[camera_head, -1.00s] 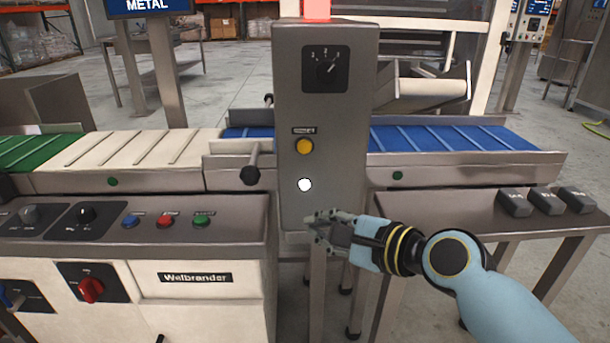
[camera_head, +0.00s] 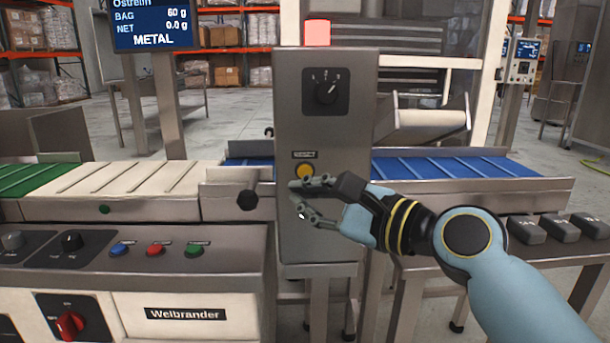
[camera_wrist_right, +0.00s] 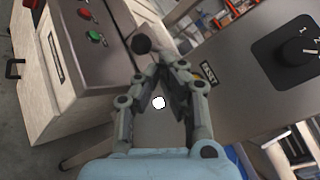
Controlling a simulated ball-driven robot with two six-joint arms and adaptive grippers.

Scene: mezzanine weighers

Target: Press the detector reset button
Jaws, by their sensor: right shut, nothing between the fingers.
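The grey detector post (camera_head: 350,230) stands in the middle of the head view. A yellow button (camera_head: 305,171) sits on its front under a small label that I cannot read fully. Below it is a bright white round spot (camera_head: 301,215), a button or lamp, partly covered by my right gripper (camera_head: 297,196). That gripper is shut and empty in front of the post, just below the yellow button; I cannot tell if it touches. In the right wrist view, the white spot (camera_wrist_right: 159,103) shows between the finger links, and the yellow button is mostly hidden. My left gripper is not in view.
A rotary dial (camera_head: 326,92) is higher on the post, with a red lamp (camera_head: 317,33) on top. A black knob (camera_head: 248,200) sticks out left of the post. A screen (camera_head: 152,25) reads METAL. A control panel with blue, red and green buttons (camera_head: 194,250) is lower left.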

